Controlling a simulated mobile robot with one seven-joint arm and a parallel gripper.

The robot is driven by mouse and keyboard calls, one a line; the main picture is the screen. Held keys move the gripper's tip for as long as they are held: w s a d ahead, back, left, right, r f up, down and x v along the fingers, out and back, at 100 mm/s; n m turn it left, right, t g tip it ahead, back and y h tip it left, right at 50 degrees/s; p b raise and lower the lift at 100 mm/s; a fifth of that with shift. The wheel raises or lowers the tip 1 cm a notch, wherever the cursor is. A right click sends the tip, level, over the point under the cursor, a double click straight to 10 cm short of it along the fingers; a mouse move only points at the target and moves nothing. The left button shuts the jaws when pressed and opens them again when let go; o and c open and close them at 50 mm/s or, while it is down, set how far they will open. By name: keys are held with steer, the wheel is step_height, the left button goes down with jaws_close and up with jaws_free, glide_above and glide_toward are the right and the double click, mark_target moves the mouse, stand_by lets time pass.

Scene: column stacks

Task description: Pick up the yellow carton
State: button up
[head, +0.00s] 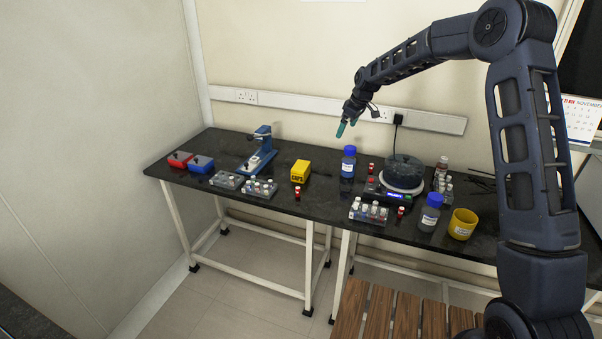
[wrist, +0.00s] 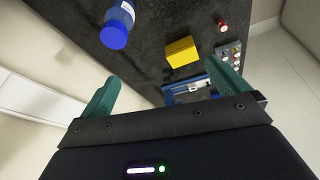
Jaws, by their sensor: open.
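The yellow carton (head: 300,172) stands on the black bench, left of the blue-capped bottle (head: 348,161). It also shows in the wrist view (wrist: 182,52), beyond and between my fingertips. My gripper (head: 347,127) is raised above the back of the bench, to the right of the carton and near the wall. In the wrist view its two green fingers (wrist: 171,92) are wide apart with nothing between them. The gripper is apart from the carton.
A blue device (head: 258,150), red box (head: 180,159), blue box (head: 201,163) and vial racks (head: 260,188) stand left of the carton. A small red vial (head: 297,193) is in front of it. A round dark instrument (head: 403,172), grey bottle (head: 430,212) and yellow cup (head: 462,224) are at right.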

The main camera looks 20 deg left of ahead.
mark_target(302, 165)
steer(key=shift+a+f+n+g+y, duration=0.2)
steer(key=shift+a+f+n, duration=0.3)
steer(key=shift+a+f, duration=3.35)
steer(key=shift+a+f+n+g+y, duration=0.1)
steer(key=shift+a+f+n+g, duration=0.3)
steer(key=shift+a+f, duration=3.4)
steer(key=shift+a+f+n+g+y, duration=0.1)
steer(key=shift+a+f+n, duration=0.5)
steer(key=shift+a+f, duration=3.2)
steer(key=shift+d+f, duration=1.2)
steer(key=shift+d, duration=0.05)
steer(key=c, duration=0.8)
